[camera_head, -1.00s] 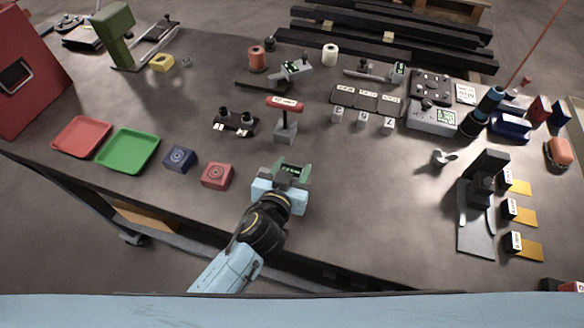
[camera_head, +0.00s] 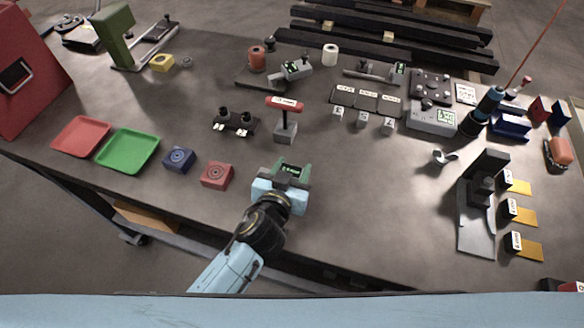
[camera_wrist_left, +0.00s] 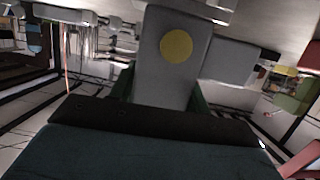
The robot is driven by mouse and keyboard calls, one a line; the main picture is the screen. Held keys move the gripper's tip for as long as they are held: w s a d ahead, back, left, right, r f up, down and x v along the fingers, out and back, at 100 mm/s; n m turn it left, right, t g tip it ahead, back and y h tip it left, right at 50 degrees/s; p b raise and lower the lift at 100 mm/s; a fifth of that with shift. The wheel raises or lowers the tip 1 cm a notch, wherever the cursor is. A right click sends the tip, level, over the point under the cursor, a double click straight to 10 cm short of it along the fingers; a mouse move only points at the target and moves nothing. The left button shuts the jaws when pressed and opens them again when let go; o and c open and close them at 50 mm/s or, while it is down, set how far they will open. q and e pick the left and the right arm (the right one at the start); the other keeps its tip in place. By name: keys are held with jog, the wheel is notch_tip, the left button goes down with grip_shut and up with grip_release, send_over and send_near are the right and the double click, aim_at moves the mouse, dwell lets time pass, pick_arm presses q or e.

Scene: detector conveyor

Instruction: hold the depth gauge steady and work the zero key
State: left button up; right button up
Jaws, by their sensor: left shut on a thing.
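I cannot tell whether that disc is the zero key. My right gripper is not in view.
A red block (camera_head: 217,175) and a blue block (camera_head: 179,159) stand left of the gauge. A red-topped T-shaped piece (camera_head: 285,103) stands on a grey base (camera_head: 285,133) just behind it. A black stand (camera_head: 488,168) is at right.

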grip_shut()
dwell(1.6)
